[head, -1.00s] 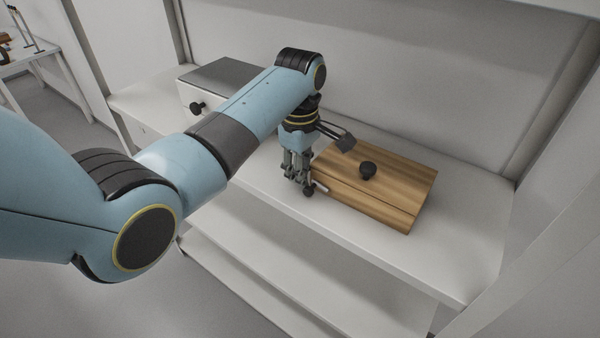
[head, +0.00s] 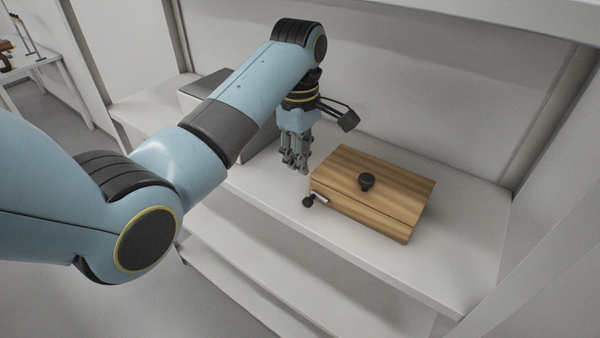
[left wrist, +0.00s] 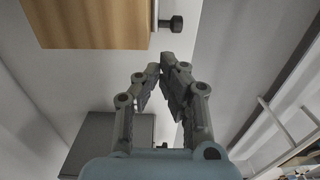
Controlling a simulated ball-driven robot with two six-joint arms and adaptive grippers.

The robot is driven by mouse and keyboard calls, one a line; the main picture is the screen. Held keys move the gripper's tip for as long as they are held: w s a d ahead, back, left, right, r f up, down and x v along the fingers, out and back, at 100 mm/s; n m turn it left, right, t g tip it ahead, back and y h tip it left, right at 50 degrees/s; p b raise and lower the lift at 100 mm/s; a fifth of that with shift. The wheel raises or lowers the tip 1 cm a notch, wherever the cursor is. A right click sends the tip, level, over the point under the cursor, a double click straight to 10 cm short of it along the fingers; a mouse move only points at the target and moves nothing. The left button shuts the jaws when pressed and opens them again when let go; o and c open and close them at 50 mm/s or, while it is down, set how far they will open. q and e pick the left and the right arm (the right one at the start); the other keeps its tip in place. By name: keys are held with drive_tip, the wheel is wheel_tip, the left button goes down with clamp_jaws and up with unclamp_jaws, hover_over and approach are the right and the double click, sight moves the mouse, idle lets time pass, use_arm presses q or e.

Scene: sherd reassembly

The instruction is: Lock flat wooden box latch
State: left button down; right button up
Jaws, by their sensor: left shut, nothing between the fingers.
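The flat wooden box (head: 385,192) lies on the white shelf with its lid down and a black knob (head: 367,181) on top. Its latch (head: 314,200), a small metal bar with a black knob, is at the box's left end. In the left wrist view the box (left wrist: 95,22) is at the top left and the latch knob (left wrist: 176,24) sticks out beside it. My left gripper (head: 302,170) is shut and empty, above the shelf just left of the box and apart from the latch. It also shows in the left wrist view (left wrist: 160,68). My right gripper is not in view.
The white shelf (head: 470,270) is clear to the right of the box. A grey-topped case (head: 205,85) stands behind my left arm, partly hidden. An upright wall closes the back, and a lower shelf lies below.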

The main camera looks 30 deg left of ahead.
use_arm(q)
wheel_tip(320, 180, up, 2)
drive_tip(key=shift+r, duration=0.15)
drive_tip(key=shift+s, duration=0.1)
